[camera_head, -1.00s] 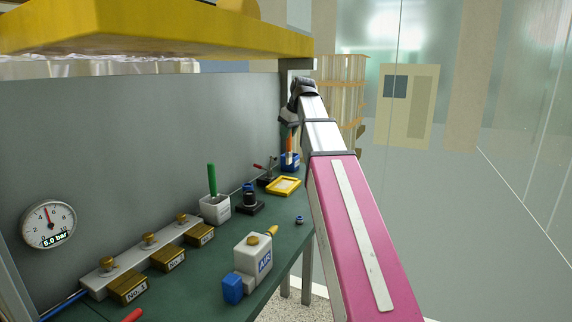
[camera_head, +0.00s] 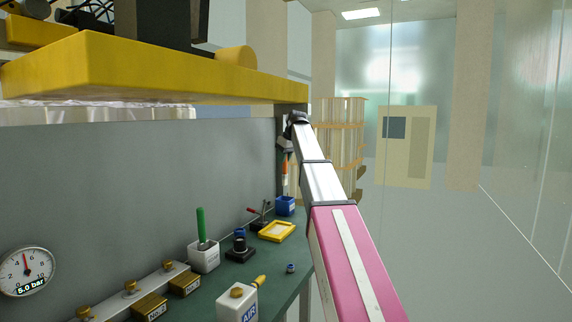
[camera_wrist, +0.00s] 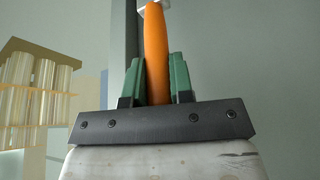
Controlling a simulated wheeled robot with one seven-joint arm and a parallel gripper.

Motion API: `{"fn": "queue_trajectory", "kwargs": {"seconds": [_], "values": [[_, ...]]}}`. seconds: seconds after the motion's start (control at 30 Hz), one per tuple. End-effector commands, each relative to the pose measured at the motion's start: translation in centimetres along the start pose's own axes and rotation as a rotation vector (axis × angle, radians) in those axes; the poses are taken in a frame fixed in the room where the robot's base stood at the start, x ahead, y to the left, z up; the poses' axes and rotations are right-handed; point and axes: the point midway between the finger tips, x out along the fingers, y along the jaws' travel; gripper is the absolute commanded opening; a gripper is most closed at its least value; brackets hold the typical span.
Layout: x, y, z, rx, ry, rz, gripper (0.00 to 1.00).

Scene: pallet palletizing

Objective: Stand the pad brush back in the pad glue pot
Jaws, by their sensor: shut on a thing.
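My gripper (camera_head: 285,147) is at the far end of the bench, shut on an orange-handled brush (camera_head: 285,172). In the wrist view the orange handle (camera_wrist: 156,50) stands between the two green finger pads of my gripper (camera_wrist: 157,80). A pale part shows at the handle's far end, cut by the frame edge. A blue pot (camera_head: 285,207) with a small unreadable label stands on the bench directly below the brush in the head view. The brush hangs about upright over it; whether its lower end is inside the pot's mouth is too small to tell.
A white pot (camera_head: 204,258) holds a green-handled brush. A yellow tray (camera_head: 276,231), a black stand (camera_head: 240,251) and a red-handled device (camera_head: 259,213) sit on the green bench (camera_head: 270,275). A yellow shelf (camera_head: 150,75) overhangs it. Wooden racks (camera_head: 340,140) stand behind.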

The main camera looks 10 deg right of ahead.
Motion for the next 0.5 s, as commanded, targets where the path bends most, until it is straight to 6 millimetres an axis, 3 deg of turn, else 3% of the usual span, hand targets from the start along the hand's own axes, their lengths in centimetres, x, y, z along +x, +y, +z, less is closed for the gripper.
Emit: {"fn": "queue_trajectory", "kwargs": {"seconds": [0.5], "values": [[2.8, 0.1, 1.1, 0.000, 0.000, 0.000, 0.00]]}}
